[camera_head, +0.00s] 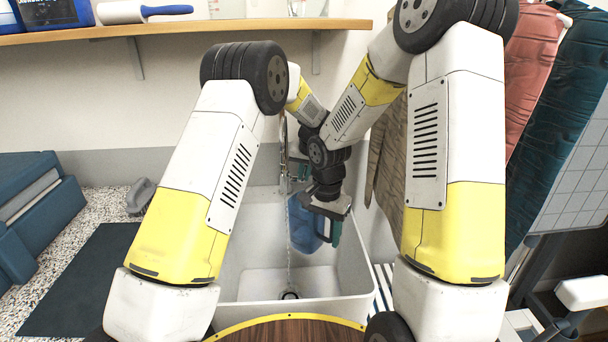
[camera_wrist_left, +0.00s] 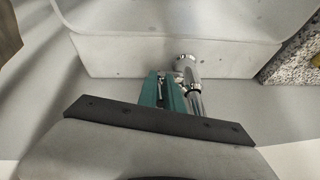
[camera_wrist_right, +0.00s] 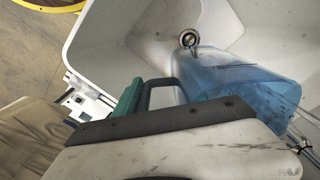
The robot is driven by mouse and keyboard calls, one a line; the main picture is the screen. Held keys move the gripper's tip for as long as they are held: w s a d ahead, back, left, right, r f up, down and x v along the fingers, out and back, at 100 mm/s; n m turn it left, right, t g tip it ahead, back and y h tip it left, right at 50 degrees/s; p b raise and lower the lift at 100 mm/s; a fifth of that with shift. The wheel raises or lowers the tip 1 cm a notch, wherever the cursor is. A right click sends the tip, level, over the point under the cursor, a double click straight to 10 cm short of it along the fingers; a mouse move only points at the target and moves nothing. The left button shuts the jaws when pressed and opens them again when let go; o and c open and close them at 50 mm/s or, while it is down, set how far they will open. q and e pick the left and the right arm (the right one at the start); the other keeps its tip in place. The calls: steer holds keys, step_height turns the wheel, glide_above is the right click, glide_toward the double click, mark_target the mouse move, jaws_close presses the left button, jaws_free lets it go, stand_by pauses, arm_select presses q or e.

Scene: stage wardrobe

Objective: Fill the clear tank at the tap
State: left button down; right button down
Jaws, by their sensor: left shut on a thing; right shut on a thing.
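The clear tank (camera_head: 303,230) is a blue-tinted see-through vessel with a dark handle, held tilted inside the white sink. My right gripper (camera_head: 329,230) is shut on its handle; the right wrist view shows the handle (camera_wrist_right: 158,86) at the teal fingers and the blue tank body (camera_wrist_right: 235,75) beside them. The chrome tap (camera_head: 284,150) stands at the sink's back wall. A thin water stream (camera_head: 288,265) falls at the tank's left side toward the drain. My left gripper (camera_wrist_left: 166,88) is shut at the tap's chrome fitting (camera_wrist_left: 190,82). The water level in the tank is unclear.
The white sink (camera_head: 352,265) surrounds the tank, with its drain (camera_wrist_right: 189,39) seen in the right wrist view. A wooden shelf (camera_head: 190,32) runs above at the back. Hanging garments (camera_head: 530,60) are at the right. A round wooden top (camera_head: 290,330) is in front.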

stand_by(0.7)
arm_select(q)
steer(key=shift+w+r+g, duration=0.2)
steer(key=shift+w+g, duration=0.2)
steer(key=shift+g, duration=0.2)
steer(key=shift+w+r+g, duration=0.25)
steer(key=shift+w+g, duration=0.05)
steer(key=shift+g, duration=0.4)
steer(key=c, duration=1.5)
jaws_free()
steer(key=v, duration=1.2)
